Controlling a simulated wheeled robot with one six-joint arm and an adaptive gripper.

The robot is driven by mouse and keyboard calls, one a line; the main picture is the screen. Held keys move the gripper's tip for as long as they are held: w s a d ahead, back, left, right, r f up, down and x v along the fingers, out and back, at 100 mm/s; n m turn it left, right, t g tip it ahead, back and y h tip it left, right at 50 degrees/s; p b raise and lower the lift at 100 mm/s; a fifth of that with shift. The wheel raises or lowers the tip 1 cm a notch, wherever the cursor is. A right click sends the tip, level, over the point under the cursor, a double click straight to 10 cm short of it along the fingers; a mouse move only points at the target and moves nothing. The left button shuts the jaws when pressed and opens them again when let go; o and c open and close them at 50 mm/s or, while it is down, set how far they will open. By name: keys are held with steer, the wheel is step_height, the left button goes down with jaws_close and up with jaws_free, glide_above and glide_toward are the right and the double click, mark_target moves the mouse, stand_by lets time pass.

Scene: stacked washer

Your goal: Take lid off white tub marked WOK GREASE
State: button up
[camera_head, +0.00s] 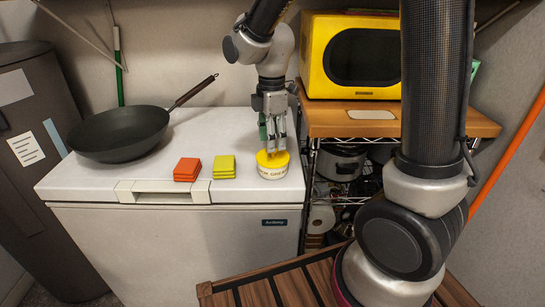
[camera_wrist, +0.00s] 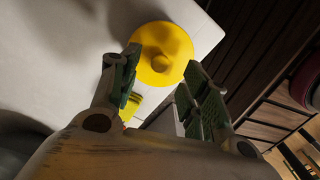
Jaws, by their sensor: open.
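The white tub (camera_head: 272,173) with dark lettering stands upright on the white chest top near its right front corner. Its yellow lid (camera_head: 273,158) sits on the tub. In the wrist view the lid (camera_wrist: 162,53) is a yellow disc with a round knob (camera_wrist: 160,63) in its middle. My gripper (camera_head: 272,148) points down just above the lid. In the wrist view its two green-padded fingers (camera_wrist: 160,75) are apart, with the knob between or just beyond the tips. I cannot tell whether the fingers touch the lid. The tub's wall is hidden in the wrist view.
A dark wok (camera_head: 120,132) lies at the left of the white chest (camera_head: 110,180). Orange (camera_head: 187,169) and yellow-green (camera_head: 224,167) stacks lie left of the tub. A wooden-topped rack (camera_head: 345,120) with a yellow microwave (camera_head: 350,55) stands close on the right.

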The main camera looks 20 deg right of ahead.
step_height(320, 180, down, 4)
steer(key=shift+w+d+r, duration=0.1)
steer(key=shift+r, duration=0.15)
steer(key=shift+c, duration=0.5)
steer(key=c, duration=0.9)
